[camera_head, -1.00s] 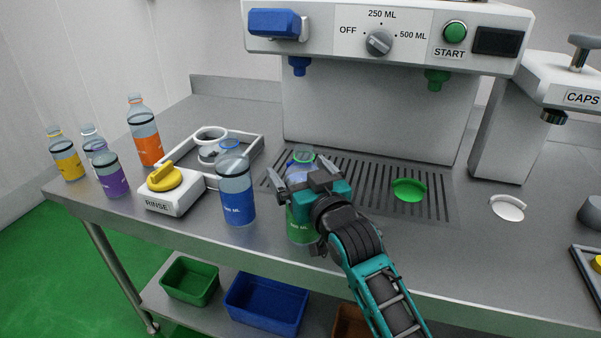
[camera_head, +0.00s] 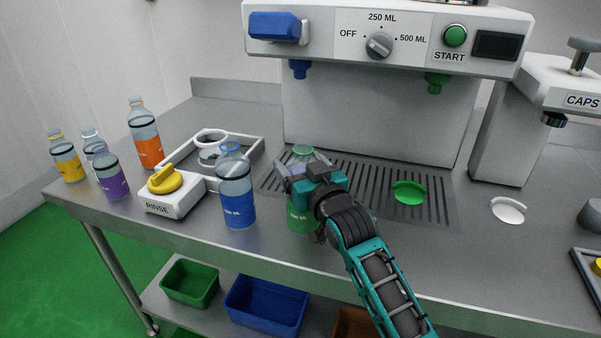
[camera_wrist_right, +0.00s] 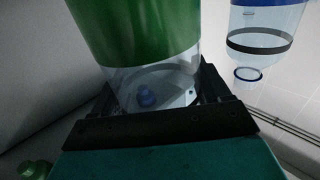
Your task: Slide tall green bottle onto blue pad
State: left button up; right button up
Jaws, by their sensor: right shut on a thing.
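The tall green bottle (camera_head: 300,220) is clear with a green label and a green rim. It stands upright at the front edge of the slotted drip grate. My right gripper (camera_head: 301,174) is shut around its upper part. In the right wrist view the green bottle (camera_wrist_right: 140,30) fills the space between the fingers. I cannot make out the blue pad; the bottle and gripper cover the grate under the blue nozzle (camera_head: 299,68). My left gripper is not in view.
A blue-label bottle (camera_head: 237,205) stands close left of the held bottle. Further left are the rinse unit (camera_head: 172,200) and orange (camera_head: 147,150), purple (camera_head: 112,182) and yellow (camera_head: 68,165) bottles. A green pad (camera_head: 408,193) lies on the grate (camera_head: 435,205) to the right. The dispenser stands behind.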

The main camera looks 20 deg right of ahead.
jog(key=shift+w+d, duration=0.15)
jog(key=shift+w, duration=0.45)
jog(key=shift+w+d, duration=0.15)
jog(key=shift+w, duration=0.45)
jog(key=shift+w+d+b, duration=0.25)
jog(key=shift+w, duration=0.7)
jog(key=shift+w+d+b, duration=0.25)
jog(key=shift+w+b, duration=0.05)
jog(key=shift+w, duration=0.7)
jog(key=shift+w+d+b, duration=0.25)
jog(key=shift+w, duration=0.7)
jog(key=shift+w+d+r+b, duration=0.1)
jog(key=shift+w+d+b, duration=0.15)
jog(key=shift+w+b, duration=0.5)
jog(key=shift+w+d+f+b, duration=0.1)
jog(key=shift+w+d+b, duration=0.2)
jog(key=shift+w, duration=0.9)
jog(key=shift+w+d+r+b, duration=0.1)
jog(key=shift+w+d+b, duration=0.1)
jog(key=shift+w+b, duration=0.55)
jog(key=shift+w, duration=0.2)
